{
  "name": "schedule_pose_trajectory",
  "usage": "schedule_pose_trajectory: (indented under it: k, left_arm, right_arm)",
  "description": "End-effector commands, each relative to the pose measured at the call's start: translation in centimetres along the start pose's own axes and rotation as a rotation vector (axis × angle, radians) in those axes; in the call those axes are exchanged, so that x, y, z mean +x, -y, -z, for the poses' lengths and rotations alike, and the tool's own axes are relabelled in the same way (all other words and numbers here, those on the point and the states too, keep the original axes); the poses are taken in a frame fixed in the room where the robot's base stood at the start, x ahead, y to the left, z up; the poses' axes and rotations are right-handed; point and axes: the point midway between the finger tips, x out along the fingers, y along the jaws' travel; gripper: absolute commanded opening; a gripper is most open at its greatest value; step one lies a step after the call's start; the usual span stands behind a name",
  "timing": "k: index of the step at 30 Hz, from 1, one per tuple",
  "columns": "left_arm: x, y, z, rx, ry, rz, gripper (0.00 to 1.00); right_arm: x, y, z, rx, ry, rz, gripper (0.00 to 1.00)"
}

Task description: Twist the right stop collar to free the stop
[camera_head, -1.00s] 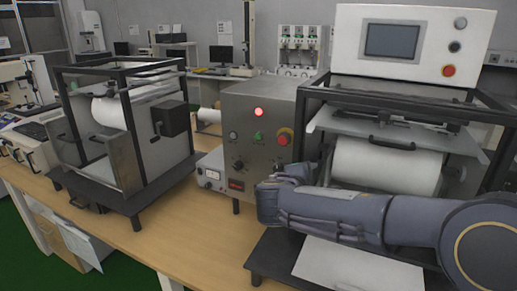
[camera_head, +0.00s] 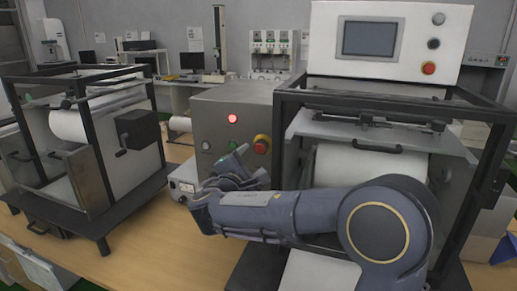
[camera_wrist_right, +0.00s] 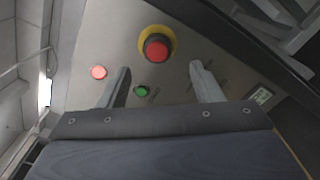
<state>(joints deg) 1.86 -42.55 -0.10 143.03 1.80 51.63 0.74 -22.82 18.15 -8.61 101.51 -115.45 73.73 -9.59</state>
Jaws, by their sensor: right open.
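The red stop button (camera_head: 262,144) with its yellow collar sits on the right side of the grey control box's front face. In the right wrist view the red stop (camera_wrist_right: 157,48) and the yellow collar (camera_wrist_right: 145,33) show clearly, just beyond the fingertips. My right gripper (camera_head: 238,163) is in front of the box, a little below and left of the stop. My left gripper is not in view.
The control box (camera_head: 208,118) also carries a lit red lamp (camera_head: 232,118) and a green button (camera_wrist_right: 142,91). A dark-framed roller machine (camera_head: 280,125) stands close on the right, below a white panel with another red button (camera_head: 429,68). Another framed machine (camera_head: 92,170) stands left.

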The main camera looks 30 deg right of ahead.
Motion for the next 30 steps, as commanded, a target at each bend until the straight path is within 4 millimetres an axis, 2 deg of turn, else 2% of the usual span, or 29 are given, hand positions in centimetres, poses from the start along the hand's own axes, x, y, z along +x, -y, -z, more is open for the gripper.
schedule_pose_trajectory:
  k: [15,26,30]
  left_arm:
    - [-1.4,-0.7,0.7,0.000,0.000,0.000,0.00]
    - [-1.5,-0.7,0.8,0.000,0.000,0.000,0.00]
    - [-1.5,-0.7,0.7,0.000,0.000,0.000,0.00]
  right_arm:
    - [6.9,-0.1,0.0,0.001,0.000,0.001,0.59]
    - [7.6,0.0,0.0,0.001,-0.001,0.000,0.59]
    - [7.6,0.0,0.0,0.001,-0.001,0.000,0.42]
